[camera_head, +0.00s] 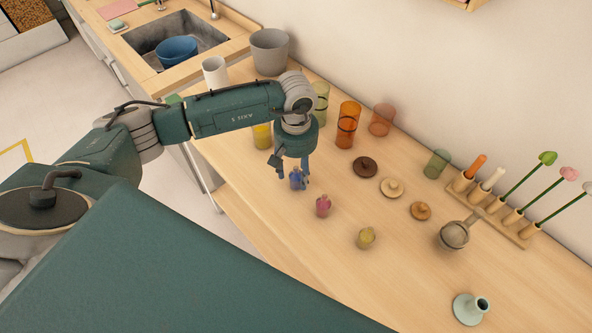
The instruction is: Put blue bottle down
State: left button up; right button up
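The small blue bottle (297,180) is upright between the fingers of my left gripper (293,174), which points down over the wooden counter (290,232). The fingers stand on either side of the bottle and partly cover it. I cannot tell whether they press on it or stand slightly apart, nor whether its base touches the counter. My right gripper is not in view.
A pink bottle (323,206) and a yellow bottle (367,238) stand nearby to the lower right. Orange glasses (347,123), dark and pale lids (365,166), a strainer (455,235) and a flower rack (500,208) are beyond. The counter's front edge is close on the left.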

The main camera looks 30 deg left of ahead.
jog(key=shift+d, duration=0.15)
pick_arm(q)
jog(key=shift+r, duration=0.35)
notch_tip(320, 180, up, 11)
jog(key=b, duration=0.4)
jog(key=shift+f, duration=0.2)
jog(key=shift+r, duration=0.5)
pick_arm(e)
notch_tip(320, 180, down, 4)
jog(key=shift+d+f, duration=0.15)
